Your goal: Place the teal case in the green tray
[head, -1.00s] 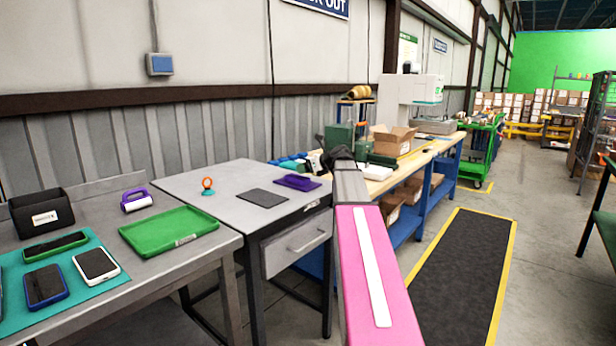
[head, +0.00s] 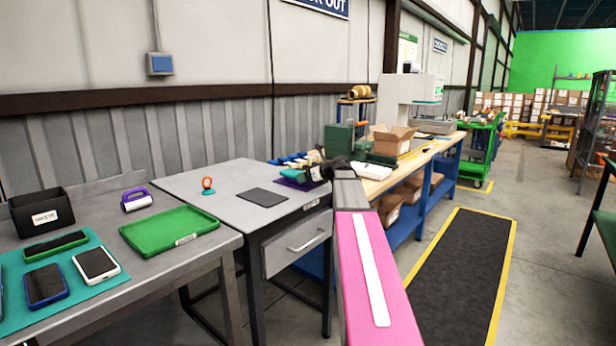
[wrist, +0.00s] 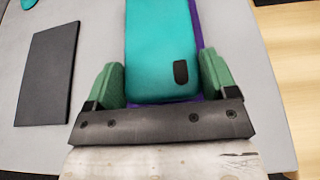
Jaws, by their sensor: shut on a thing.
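The teal case (wrist: 158,45) lies between the green fingers of my gripper (wrist: 161,70) in the wrist view, with a dark camera cut-out near its lower right corner. My gripper is shut on it. A purple thing (wrist: 197,20) shows beneath and beside the case. The green tray (head: 170,234) lies empty on the left table, well left of my gripper.
A dark flat pad (head: 262,197) lies on the middle table, left of my gripper, near an orange-and-teal item (head: 207,186). Around the tray are a purple-handled item (head: 136,199), a black bin (head: 41,212) and a teal mat (head: 60,312) with several phones. The tabletop between is mostly clear.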

